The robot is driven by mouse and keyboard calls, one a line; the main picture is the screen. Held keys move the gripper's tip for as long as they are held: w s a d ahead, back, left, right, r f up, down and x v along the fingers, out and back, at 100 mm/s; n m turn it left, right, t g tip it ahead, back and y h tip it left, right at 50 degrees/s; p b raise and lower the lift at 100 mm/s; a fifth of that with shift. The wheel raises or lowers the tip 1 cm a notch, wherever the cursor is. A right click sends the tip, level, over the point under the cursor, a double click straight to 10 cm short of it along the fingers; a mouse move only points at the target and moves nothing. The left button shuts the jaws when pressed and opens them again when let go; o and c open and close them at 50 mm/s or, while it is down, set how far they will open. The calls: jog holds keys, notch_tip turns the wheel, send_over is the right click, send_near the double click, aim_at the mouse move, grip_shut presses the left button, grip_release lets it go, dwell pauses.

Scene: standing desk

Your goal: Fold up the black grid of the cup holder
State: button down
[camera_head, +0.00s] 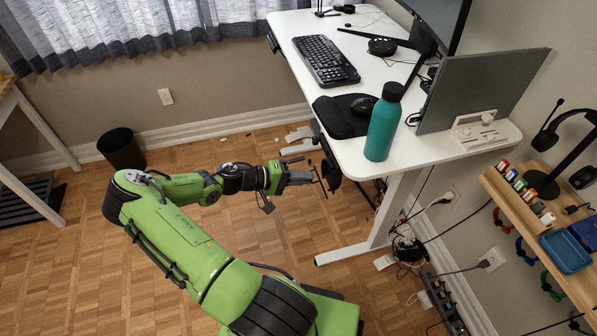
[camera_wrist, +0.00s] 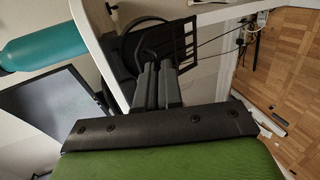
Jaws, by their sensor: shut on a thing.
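The black cup holder (camera_head: 333,172) is fixed under the front edge of the white desk (camera_head: 440,148). In the wrist view its round ring (camera_wrist: 127,44) shows under the desk edge, and its black slatted grid (camera_wrist: 178,40) spreads to the right of the ring. My gripper (camera_head: 314,179) is at the cup holder, reaching in from the left. In the wrist view the two dark fingers of my gripper (camera_wrist: 160,68) are close together with their tips at the grid, shut on it. The fingers hide the grid's near edge, so the exact contact cannot be seen.
A teal bottle (camera_head: 383,125) stands on the desk near the front edge, above and right of my gripper. A desk leg (camera_head: 392,205) and cables (camera_head: 405,245) are to the right. A black bin (camera_head: 122,150) stands far left. The wooden floor between is mostly clear.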

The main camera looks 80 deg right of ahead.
jog(key=shift+s+d+r+t+y+p, duration=0.4)
jog(key=shift+s+r+t+y+p, duration=0.3)
jog(key=shift+t+p, duration=0.55)
jog(key=c, duration=1.6)
grip_release()
jog(key=shift+o, duration=0.2)
jog(key=shift+f, duration=0.1)
jog(key=p+v, duration=0.2)
jog(key=v, duration=1.3)
jog(key=shift+w+r, duration=0.2)
jog(key=shift+w, duration=0.15)
jog(key=shift+a, duration=0.15)
